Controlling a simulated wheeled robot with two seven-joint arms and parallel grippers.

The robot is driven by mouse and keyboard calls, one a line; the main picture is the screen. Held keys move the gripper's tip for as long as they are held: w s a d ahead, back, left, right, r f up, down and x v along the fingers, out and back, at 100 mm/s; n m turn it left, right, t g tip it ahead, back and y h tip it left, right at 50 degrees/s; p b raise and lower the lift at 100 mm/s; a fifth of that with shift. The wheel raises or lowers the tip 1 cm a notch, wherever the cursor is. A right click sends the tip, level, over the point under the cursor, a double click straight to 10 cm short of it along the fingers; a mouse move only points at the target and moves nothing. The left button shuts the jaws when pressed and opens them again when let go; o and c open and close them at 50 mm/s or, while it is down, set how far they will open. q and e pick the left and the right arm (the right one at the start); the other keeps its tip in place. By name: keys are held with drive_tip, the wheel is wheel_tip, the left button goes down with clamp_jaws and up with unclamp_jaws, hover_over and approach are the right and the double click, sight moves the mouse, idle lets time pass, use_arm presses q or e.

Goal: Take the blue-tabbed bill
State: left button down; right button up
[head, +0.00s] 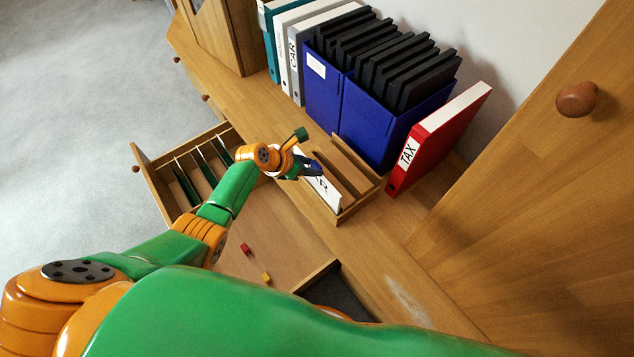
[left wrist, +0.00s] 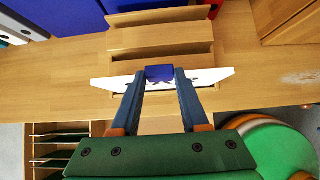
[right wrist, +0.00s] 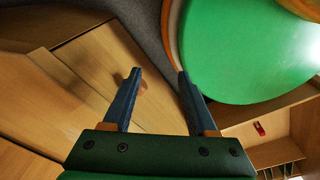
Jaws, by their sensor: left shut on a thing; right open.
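The bill is a white sheet (head: 325,190) with dark printed letters, partly hidden by my gripper in the head view. Its blue tab (left wrist: 160,73) shows between my left fingertips in the left wrist view. My left gripper (head: 312,168) is shut on this tab, and the sheet (left wrist: 108,83) spreads out on both sides. The sheet is at the front of a wooden slotted rack (head: 346,214); I cannot tell whether its lower edge is inside the slot. My right gripper (right wrist: 159,75) is open and empty, away from the rack.
Blue boxes (head: 322,98) of black folders, several binders and a red TAX binder (head: 438,135) stand behind the rack. An open drawer (head: 147,178) with green dividers is below left. A small red block (head: 245,248) and a yellow block (head: 266,278) lie nearer.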

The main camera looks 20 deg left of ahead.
drive_tip(key=shift+r+p, duration=1.7)
drive_tip(key=shift+r, duration=0.15)
wheel_tip(320, 180, up, 9)
drive_tip(key=p, duration=0.8)
drive_tip(key=shift+f+p, duration=0.15)
drive_tip(key=shift+p, duration=0.2)
